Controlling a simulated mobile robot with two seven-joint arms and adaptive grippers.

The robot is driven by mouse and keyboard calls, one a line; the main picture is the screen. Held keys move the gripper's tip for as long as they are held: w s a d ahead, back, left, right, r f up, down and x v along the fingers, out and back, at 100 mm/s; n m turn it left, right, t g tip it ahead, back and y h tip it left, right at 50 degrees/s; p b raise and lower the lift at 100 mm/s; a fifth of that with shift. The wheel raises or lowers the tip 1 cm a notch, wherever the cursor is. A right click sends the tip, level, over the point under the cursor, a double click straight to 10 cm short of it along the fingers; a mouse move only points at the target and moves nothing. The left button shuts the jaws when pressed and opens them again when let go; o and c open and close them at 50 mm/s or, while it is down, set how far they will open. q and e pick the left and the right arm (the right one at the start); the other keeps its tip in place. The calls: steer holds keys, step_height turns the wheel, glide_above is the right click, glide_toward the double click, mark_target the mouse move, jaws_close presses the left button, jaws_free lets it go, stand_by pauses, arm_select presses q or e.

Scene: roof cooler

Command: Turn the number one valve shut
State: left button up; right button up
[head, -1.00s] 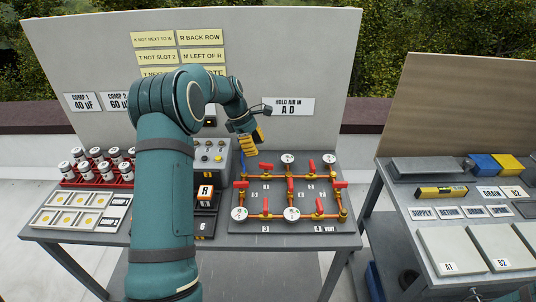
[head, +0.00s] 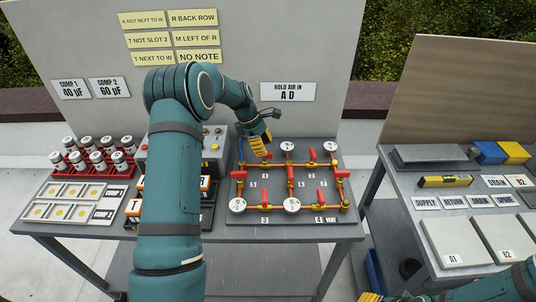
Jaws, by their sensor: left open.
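The valve board (head: 302,215) on the table carries orange-yellow pipes with red handles and several round white gauges. My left gripper (head: 259,146), with yellow fingers, is open above the board's back left. It is just over or beside the back-left red handle (head: 268,156), which it partly covers; contact cannot be told. The number one label is not readable, so I cannot confirm that this handle is valve one. Another back-row handle (head: 312,154) stands to its right. My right gripper (head: 371,297) shows only as yellow tips at the bottom edge.
A grey control box (head: 215,147) and black slots with orange-edged blocks stand left of the board, partly behind my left arm. A red rack (head: 82,172) of canisters is farther left. The right table (head: 405,193) holds a yellow level (head: 445,181) and pale plates.

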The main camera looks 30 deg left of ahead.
arm_select(q)
steer(key=shift+x, duration=1.9)
steer(key=shift+c, duration=0.4)
jaws_close()
